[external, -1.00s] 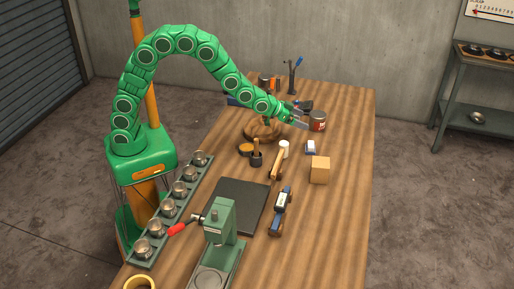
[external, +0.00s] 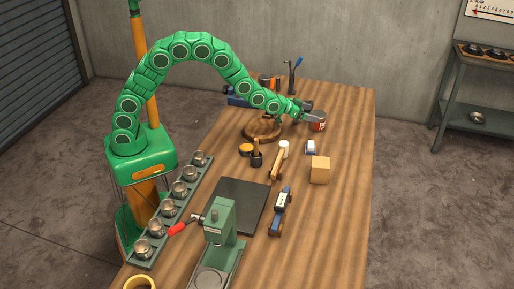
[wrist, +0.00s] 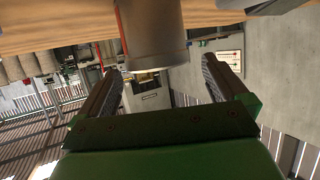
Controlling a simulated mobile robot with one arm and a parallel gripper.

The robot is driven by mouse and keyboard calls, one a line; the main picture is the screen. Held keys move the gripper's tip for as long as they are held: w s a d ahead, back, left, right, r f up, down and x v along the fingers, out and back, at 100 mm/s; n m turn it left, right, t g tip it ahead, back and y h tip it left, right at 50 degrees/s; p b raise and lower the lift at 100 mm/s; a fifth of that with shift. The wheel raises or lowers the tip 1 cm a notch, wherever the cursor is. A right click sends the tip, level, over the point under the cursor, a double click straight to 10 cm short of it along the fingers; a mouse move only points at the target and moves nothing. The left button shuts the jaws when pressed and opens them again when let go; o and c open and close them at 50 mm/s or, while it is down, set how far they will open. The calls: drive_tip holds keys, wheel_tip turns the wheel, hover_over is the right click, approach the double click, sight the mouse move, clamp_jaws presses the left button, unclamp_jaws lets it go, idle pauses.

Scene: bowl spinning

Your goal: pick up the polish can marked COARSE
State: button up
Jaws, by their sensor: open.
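A dark brown-red can (external: 318,124) with a pale mark stands on the workbench's far right part; its lettering is too small to read, so I cannot tell whether it says COARSE. My gripper (external: 309,113) is at this can's upper left, level and close to it. In the wrist view, a large grey-brown cylinder (wrist: 152,32) with a red edge line, apparently this can, shows ahead of and between the open fingers (wrist: 161,66). Nothing is held. I cannot tell whether a finger touches the can.
A green press (external: 221,225) and a rack of metal bowls (external: 175,205) are nearer. The right front is clear.

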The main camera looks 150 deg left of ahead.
sight(322, 113)
drive_tip(key=shift+x, duration=2.35)
drive_tip(key=shift+w, duration=0.2)
drive_tip(key=c, duration=1)
drive_tip(key=shift+r, duration=0.1)
drive_tip(key=shift+r, duration=0.6)
drive_tip(key=s+d+r, duration=0.2)
drive_tip(key=d+r, duration=0.2)
drive_tip(key=s+d+r, duration=0.1)
drive_tip(key=d+r, duration=0.3)
drive_tip(key=s+d+r, duration=0.2)
drive_tip(key=d+r, duration=0.1)
drive_tip(key=d, duration=0.2)
drive_tip(key=shift+s+r, duration=0.3)
drive_tip(key=shift+r, duration=0.1)
